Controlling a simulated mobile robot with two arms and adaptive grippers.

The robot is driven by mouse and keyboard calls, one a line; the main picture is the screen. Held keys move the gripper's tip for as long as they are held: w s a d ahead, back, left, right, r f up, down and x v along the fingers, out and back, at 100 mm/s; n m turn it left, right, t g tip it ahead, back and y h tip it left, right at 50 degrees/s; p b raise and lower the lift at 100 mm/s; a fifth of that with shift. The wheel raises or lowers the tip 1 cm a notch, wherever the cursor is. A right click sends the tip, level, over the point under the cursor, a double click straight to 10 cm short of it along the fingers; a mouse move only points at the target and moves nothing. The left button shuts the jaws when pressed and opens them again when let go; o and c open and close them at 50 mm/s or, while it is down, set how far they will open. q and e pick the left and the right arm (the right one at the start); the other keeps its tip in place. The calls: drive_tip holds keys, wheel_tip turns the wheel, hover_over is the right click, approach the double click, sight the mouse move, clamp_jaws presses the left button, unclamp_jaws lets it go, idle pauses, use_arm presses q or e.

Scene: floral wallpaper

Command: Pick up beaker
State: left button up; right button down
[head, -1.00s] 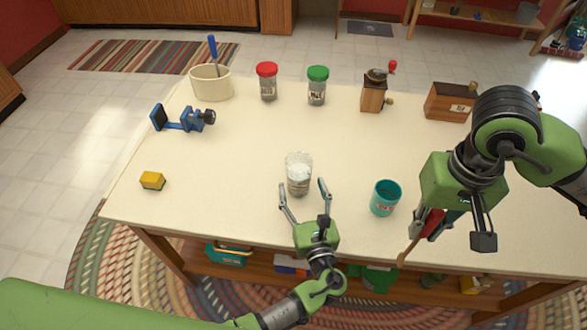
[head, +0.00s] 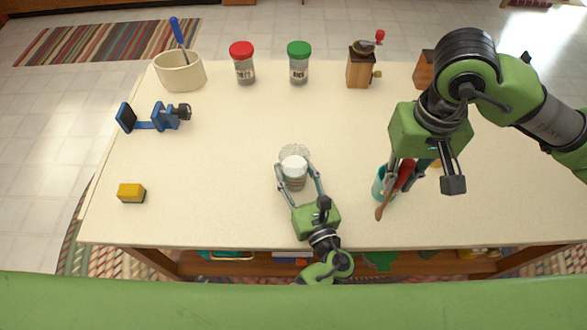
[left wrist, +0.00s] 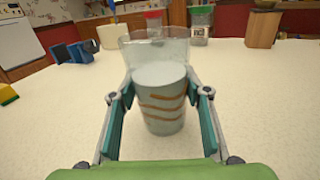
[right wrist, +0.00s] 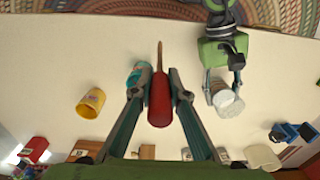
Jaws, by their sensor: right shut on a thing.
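The beaker (head: 294,158) is a clear glass with white contents and brown bands, standing upright on the table. In the left wrist view the beaker (left wrist: 160,90) fills the middle, between the fingers. My left gripper (head: 297,178) is open with one finger on each side of the beaker, very close to its wall; contact is not clear. My right gripper (head: 406,172) is shut on a red-handled tool (head: 405,175) with a brown shaft, above the table's right side. The tool also shows in the right wrist view (right wrist: 160,103).
A teal cup (head: 379,184) stands under the right gripper. A yellow block (head: 131,193), a blue clamp (head: 152,117) and a cream pot (head: 180,72) are at left. Red-lidded (head: 243,62) and green-lidded (head: 299,62) jars and a grinder (head: 361,68) line the back.

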sight(298, 173)
use_arm(q)
drive_tip(key=c, duration=0.5)
drive_tip(key=shift+w, duration=0.1)
use_arm(e)
drive_tip(key=shift+w, duration=0.1)
use_arm(q)
drive_tip(key=shift+r, duration=0.55)
drive_tip(key=r, duration=0.2)
drive_tip(key=shift+s+r, duration=0.25)
drive_tip(key=shift+r, duration=0.1)
use_arm(e)
drive_tip(key=shift+r, duration=0.25)
drive_tip(key=shift+f, duration=0.4)
use_arm(q)
drive_tip(key=s+r, duration=0.9)
drive_tip(key=s, duration=0.4)
drive_tip(key=shift+s+r, duration=0.15)
drive_tip(key=shift+s, duration=0.15)
